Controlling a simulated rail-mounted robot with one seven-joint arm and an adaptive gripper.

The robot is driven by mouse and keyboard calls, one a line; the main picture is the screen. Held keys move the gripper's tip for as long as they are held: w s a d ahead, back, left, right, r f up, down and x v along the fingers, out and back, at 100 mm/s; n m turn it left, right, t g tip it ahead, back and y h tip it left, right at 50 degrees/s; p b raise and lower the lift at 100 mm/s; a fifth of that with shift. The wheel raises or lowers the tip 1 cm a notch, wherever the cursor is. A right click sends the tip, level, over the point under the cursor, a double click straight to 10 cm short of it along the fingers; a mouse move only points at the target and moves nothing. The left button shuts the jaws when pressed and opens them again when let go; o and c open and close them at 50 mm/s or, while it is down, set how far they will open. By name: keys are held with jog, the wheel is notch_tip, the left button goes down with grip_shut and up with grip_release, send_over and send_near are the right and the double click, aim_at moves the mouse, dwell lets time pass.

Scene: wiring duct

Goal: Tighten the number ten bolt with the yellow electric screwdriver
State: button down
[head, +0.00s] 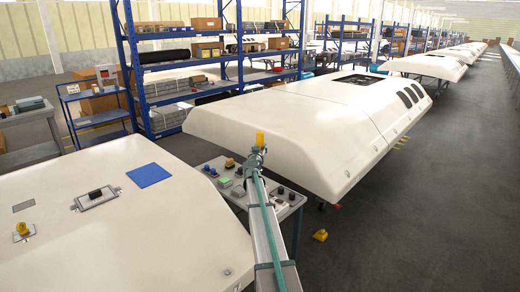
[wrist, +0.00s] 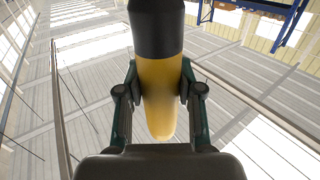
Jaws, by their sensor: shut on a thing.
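My gripper (head: 259,150) is at the end of my raised arm near the middle of the head view, above a small table. It is shut on the yellow electric screwdriver (head: 260,139). In the wrist view the yellow body of the screwdriver (wrist: 158,85) sits between both fingers, with its black end toward the top of the picture. The wrist view looks up at the roof, and no bolt shows there. In the head view I cannot make out a numbered bolt. A metal plate (head: 97,197) with a dark knob lies on the white housing at the left.
A small table (head: 284,212) with several small items stands under my gripper. White housings (head: 310,130) stand left and behind. A blue pad (head: 150,175) and a yellow-topped part (head: 22,230) lie on the left housing. Blue shelves (head: 135,75) stand behind. Floor is free at right.

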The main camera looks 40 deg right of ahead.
aim_at(260, 132)
jog(key=shift+r+p, duration=2.6)
jog(key=shift+r, duration=2.7)
